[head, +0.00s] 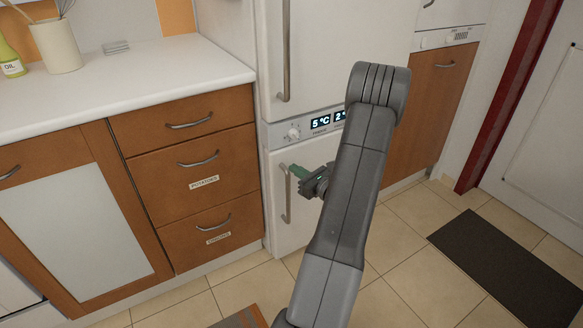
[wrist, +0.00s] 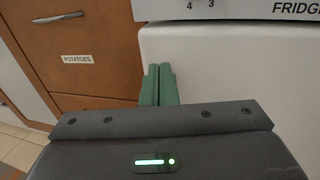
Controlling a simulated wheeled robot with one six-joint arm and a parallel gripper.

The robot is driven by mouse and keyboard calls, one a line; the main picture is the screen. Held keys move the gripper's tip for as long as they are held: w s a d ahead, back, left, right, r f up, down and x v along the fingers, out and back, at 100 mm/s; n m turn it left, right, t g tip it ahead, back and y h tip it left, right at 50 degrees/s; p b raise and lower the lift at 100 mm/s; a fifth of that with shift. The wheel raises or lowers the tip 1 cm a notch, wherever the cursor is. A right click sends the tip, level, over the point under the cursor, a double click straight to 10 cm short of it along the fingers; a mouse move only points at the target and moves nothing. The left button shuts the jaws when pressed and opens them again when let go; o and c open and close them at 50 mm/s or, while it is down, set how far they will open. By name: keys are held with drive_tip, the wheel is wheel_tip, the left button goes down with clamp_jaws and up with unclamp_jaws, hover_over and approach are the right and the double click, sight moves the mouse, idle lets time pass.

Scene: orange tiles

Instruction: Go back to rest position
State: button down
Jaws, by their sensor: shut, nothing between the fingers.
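My gripper (head: 297,171) shows in the head view at the end of my grey arm, in front of the white fridge (head: 336,40). Its green fingers also show in the wrist view (wrist: 159,85), side by side and shut with nothing between them. In the head view the fingertips appear near the lower fridge door's handle (head: 285,200); I cannot tell whether they touch it. My arm hides part of the fridge front.
Wooden drawers (head: 190,130) with labels stand left of the fridge, under a white counter (head: 120,85) with a utensil pot (head: 57,45) and an oil bottle (head: 10,58). A dark mat (head: 510,265) lies on the tiled floor at right. Open floor lies between.

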sight(283, 159)
drive_tip(key=s+a+p+v, duration=0.1)
drive_tip(key=v, duration=0.8)
drive_tip(key=shift+s, duration=0.2)
drive_tip(key=shift+a+f, duration=0.1)
drive_tip(key=shift+a, duration=0.05)
drive_tip(key=shift+w, duration=0.1)
drive_tip(key=x, duration=0.4)
drive_tip(key=w+d+b+x, duration=0.1)
drive_tip(key=x, duration=0.3)
drive_tip(key=w+d+x, duration=0.1)
drive_tip(key=x, duration=0.4)
drive_tip(key=shift+w, duration=0.15)
